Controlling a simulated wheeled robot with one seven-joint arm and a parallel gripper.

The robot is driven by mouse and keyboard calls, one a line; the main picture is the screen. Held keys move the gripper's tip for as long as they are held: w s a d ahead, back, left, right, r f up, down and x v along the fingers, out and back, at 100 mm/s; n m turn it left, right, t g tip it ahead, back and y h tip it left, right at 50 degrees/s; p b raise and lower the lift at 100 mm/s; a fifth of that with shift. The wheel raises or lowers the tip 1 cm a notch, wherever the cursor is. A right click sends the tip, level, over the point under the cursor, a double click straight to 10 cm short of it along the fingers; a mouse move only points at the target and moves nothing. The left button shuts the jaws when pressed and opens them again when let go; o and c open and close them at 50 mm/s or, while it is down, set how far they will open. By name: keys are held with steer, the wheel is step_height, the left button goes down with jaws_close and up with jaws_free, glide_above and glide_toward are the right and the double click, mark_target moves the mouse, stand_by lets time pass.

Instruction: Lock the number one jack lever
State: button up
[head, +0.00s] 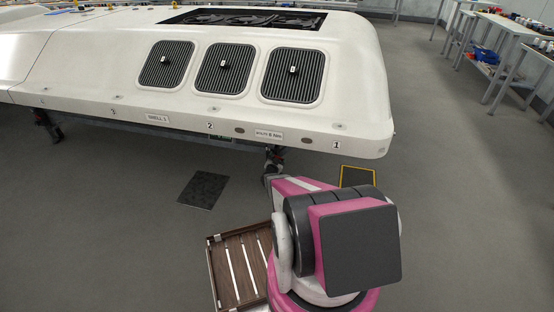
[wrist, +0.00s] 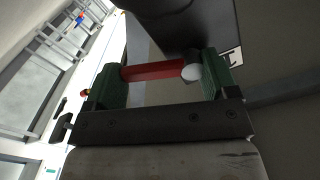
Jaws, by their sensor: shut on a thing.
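In the wrist view, my gripper (wrist: 165,72) has its two green finger pads on either side of a red lever (wrist: 150,71). The gripper is shut on this lever, which lies crosswise between the pads and has a white round end (wrist: 191,72) by the right pad. A dark cylindrical part sits just beyond it. In the head view, the label 1 (head: 337,146) is on the lower edge of the white shell (head: 358,90), at its right end. The jack under that corner is mostly hidden behind my arm, and I cannot read a number on the held lever.
Another jack stand (head: 273,158) shows under the shell near label 2 (head: 210,126). A dark mat (head: 203,190), a yellow-edged plate (head: 358,177) and a slatted wooden crate (head: 212,262) are on the floor. Workbenches (head: 500,30) stand at the far right; floor between is clear.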

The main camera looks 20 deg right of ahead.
steer(key=shift+f+m, duration=0.15)
steer(key=shift+m, duration=0.25)
steer(key=o, duration=0.8)
